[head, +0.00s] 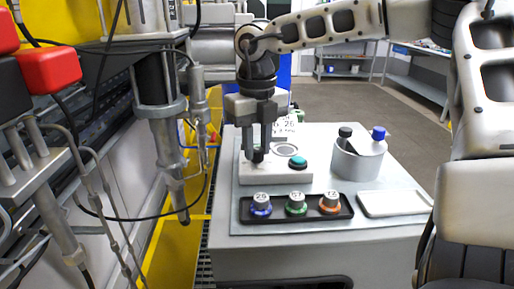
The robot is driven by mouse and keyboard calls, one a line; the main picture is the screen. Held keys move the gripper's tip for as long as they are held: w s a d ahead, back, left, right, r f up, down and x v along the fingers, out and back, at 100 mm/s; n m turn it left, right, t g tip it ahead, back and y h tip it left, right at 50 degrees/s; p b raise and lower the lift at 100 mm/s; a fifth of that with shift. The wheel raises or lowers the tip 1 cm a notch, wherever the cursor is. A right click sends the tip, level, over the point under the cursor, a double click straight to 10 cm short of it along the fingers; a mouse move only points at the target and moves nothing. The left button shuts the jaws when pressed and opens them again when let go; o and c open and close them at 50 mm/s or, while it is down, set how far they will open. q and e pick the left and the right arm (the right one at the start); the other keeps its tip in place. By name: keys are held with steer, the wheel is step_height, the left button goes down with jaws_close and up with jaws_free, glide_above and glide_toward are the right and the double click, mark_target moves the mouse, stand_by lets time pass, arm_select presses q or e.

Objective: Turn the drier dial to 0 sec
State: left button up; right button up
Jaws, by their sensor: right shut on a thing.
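The drier is a low white box (262,174) on the grey cart top, with a round pale plate (286,149) and a teal button (298,162) on it. My right gripper (259,155) comes down from above, with its fingers pointing down at the left part of the drier. It is shut on the drier dial, which is mostly hidden by the fingertips, so its setting cannot be read. A white display (289,124) with dark digits stands behind the drier, partly covered by the gripper. My left gripper is not in view.
A black tray (342,208) in front holds several numbered vials with coloured rings. A grey cup (358,160) with two capped bottles and an empty white tray (394,203) are at the right. Agitator shafts (161,130) and a yellow frame stand close on the left.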

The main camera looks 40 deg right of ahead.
mark_target(257, 149)
steer(key=shift+n+b, duration=0.35)
steer(key=shift+n, duration=0.65)
steer(key=n+b, duration=0.1)
steer(key=n, duration=0.4)
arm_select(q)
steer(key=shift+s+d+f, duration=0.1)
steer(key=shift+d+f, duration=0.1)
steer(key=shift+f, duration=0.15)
arm_select(e)
steer(key=shift+n, duration=1.1)
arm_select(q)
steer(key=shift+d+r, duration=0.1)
arm_select(e)
steer(key=shift+r, duration=0.1)
steer(key=o, duration=1)
arm_select(q)
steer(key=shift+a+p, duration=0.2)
steer(key=shift+p, duration=0.15)
arm_select(e)
step_height(257, 149, up, 16)
steer(key=shift+f, duration=0.1)
